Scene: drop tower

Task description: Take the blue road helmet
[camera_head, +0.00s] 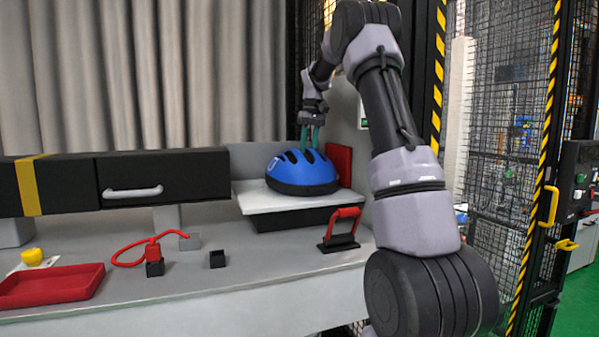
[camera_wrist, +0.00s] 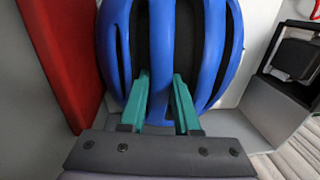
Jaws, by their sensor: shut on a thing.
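The blue road helmet (camera_head: 302,170) sits upright on a white platform (camera_head: 252,199) at the back right of the bench. It has a black lower rim and long vents. My gripper (camera_head: 309,140) reaches down from above and is at the helmet's top. In the wrist view the green fingers (camera_wrist: 161,97) are shut on a blue rib of the helmet (camera_wrist: 215,50). The helmet appears to rest on the platform; its underside is hidden.
A red panel (camera_head: 339,163) stands close behind the helmet at right. A red-handled black tool (camera_head: 340,230) stands in front. A black drawer unit (camera_head: 165,174) is left. A red tray (camera_head: 50,288), a yellow object (camera_head: 32,257) and a red cable (camera_head: 130,253) lie on the bench.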

